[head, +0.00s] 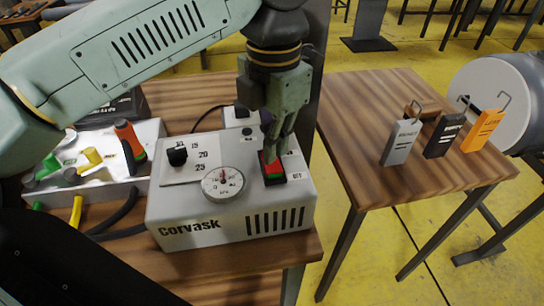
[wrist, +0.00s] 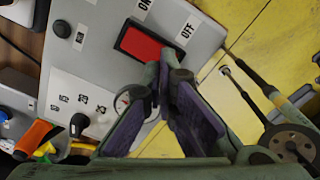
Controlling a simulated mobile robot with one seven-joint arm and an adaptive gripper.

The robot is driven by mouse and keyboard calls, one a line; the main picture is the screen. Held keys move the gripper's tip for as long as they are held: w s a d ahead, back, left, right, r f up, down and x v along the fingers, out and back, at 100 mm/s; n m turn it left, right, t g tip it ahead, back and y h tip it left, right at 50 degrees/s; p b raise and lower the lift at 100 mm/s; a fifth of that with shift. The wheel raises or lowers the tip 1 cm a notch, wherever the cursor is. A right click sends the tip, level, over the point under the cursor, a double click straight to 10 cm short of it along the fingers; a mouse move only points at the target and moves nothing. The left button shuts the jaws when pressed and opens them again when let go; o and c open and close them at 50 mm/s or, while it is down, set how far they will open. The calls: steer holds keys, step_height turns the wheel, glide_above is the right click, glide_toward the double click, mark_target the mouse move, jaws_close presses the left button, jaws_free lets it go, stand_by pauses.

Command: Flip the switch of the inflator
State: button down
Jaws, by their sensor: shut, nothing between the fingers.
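The inflator (head: 200,232) is a pale grey box marked "Corvask" on the wooden table. Its top bears a red rocker switch (head: 271,166) in a black frame, with some green at its near end in the head view. In the wrist view the switch (wrist: 145,44) looks red, with ON and OFF labels beside it. My gripper (head: 273,152) points down at the switch and partly covers it in the head view. In the wrist view its fingers (wrist: 166,88) are shut and empty, tips close to the switch's edge. I cannot tell if they touch it.
A pressure gauge (head: 223,182) and a black knob (head: 177,155) sit on the inflator's top. A tray (head: 108,190) with coloured nozzles stands at left. At right, a second table (head: 405,95) holds grey, black and orange tags (head: 484,130).

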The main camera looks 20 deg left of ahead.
mark_target(273, 167)
steer(key=shift+f+b, duration=1.3)
steer(key=shift+f, duration=0.3)
stand_by(0.6)
steer(key=shift+r, duration=0.1)
steer(key=shift+r+p, duration=2.5)
steer(key=shift+r, duration=0.95)
